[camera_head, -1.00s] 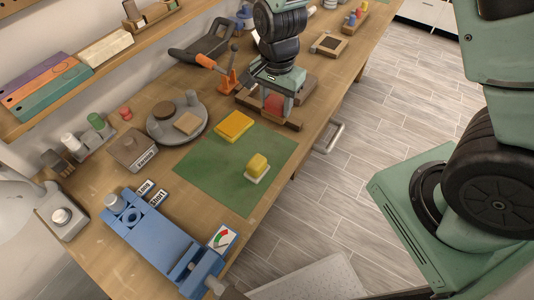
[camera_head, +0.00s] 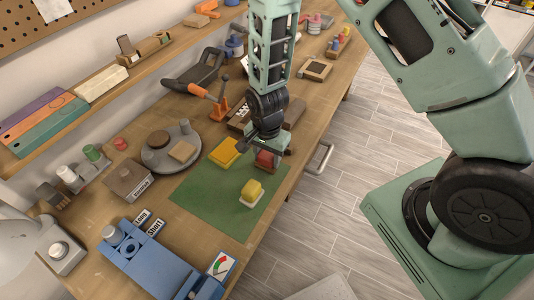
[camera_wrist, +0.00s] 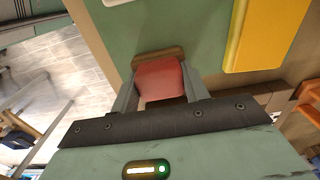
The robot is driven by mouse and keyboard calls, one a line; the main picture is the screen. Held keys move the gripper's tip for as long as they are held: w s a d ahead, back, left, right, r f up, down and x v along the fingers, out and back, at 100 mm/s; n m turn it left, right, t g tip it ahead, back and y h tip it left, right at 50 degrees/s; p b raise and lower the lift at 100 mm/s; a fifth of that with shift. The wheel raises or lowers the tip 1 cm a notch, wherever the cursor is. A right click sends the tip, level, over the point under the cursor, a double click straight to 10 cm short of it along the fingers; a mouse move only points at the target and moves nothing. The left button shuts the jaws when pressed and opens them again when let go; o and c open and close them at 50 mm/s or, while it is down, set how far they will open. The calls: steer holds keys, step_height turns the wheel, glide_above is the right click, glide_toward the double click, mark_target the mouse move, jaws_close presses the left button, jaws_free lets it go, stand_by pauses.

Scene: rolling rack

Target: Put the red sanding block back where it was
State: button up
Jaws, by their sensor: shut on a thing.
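The red sanding block (camera_head: 265,158) is between the fingers of my gripper (camera_head: 267,151), above or at the far right edge of the green mat (camera_head: 205,196); I cannot tell whether it touches. In the wrist view my gripper (camera_wrist: 160,98) is shut on the red block (camera_wrist: 159,80), whose brown base strip (camera_wrist: 158,57) shows beyond the fingers. A dark wooden tray (camera_head: 291,117) stands just behind, partly hidden by my arm. A yellow block with a pale base (camera_head: 252,192) sits on the mat. A flat yellow pad (camera_head: 224,152) lies at its far edge.
An orange clamp (camera_head: 218,108) stands behind. Much of the mat is bare.

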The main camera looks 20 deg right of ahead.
mark_target(267, 154)
steer(key=shift+f, duration=0.2)
steer(key=o, duration=1)
steer(key=shift+c, duration=0.2)
steer(key=shift+r, duration=0.1)
step_height(267, 154, up, 12)
steer(key=b, duration=0.3)
steer(key=s+a+r+n, duration=0.3)
steer(key=s+r+n, duration=0.2)
steer(key=s+n, duration=0.4)
steer(key=s+a+r+n, duration=0.3)
steer(key=s+r+n, duration=0.3)
steer(key=s+n, duration=0.3)
steer(key=shift+s+a+r+n+y, duration=0.15)
steer(key=shift+s+r+n+y, duration=0.15)
steer(key=shift+s, duration=0.75)
